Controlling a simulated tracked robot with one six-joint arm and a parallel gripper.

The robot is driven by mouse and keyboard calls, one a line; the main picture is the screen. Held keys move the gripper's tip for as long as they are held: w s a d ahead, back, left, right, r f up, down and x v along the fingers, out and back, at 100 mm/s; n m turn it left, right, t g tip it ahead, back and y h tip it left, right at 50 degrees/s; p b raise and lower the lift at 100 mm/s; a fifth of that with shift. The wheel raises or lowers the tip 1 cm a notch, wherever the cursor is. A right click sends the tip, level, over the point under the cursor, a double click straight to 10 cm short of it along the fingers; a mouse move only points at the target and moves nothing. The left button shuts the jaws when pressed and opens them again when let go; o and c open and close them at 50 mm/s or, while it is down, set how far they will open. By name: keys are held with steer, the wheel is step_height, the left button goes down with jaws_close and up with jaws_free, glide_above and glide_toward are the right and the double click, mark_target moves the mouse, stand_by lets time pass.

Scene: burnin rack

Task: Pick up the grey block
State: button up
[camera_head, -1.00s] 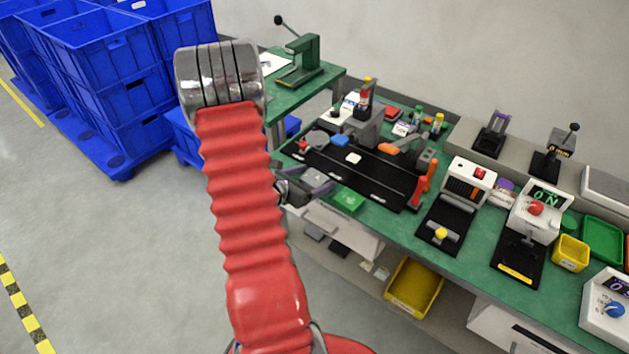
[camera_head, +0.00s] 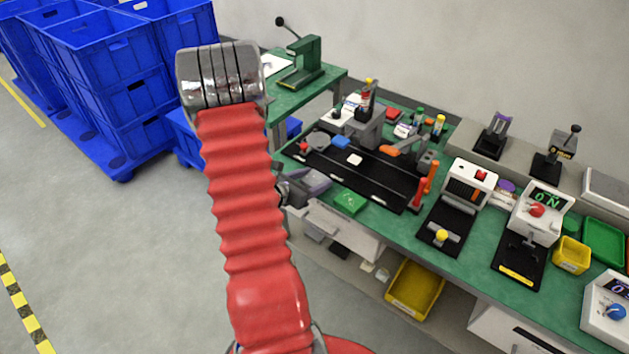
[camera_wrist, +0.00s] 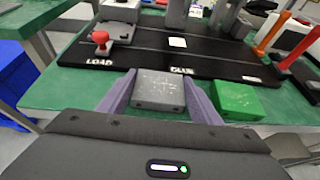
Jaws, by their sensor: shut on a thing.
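The grey block (camera_wrist: 159,91) is between the two purple-grey fingers of my gripper (camera_wrist: 158,95) in the wrist view. The fingers are shut on its left and right sides. It is close to the green table top, in front of the black board; I cannot tell whether it still touches the table.
A green block (camera_wrist: 236,100) lies just right of my gripper, also in the head view (camera_head: 351,201). The black board (camera_wrist: 150,50) marked LOAD lies beyond, with a red knob (camera_wrist: 101,38) and a white square (camera_wrist: 177,42). Blue crates (camera_head: 105,60) stand left.

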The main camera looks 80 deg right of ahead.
mark_target(314, 180)
step_height(314, 180, up, 10)
stand_by(0.7)
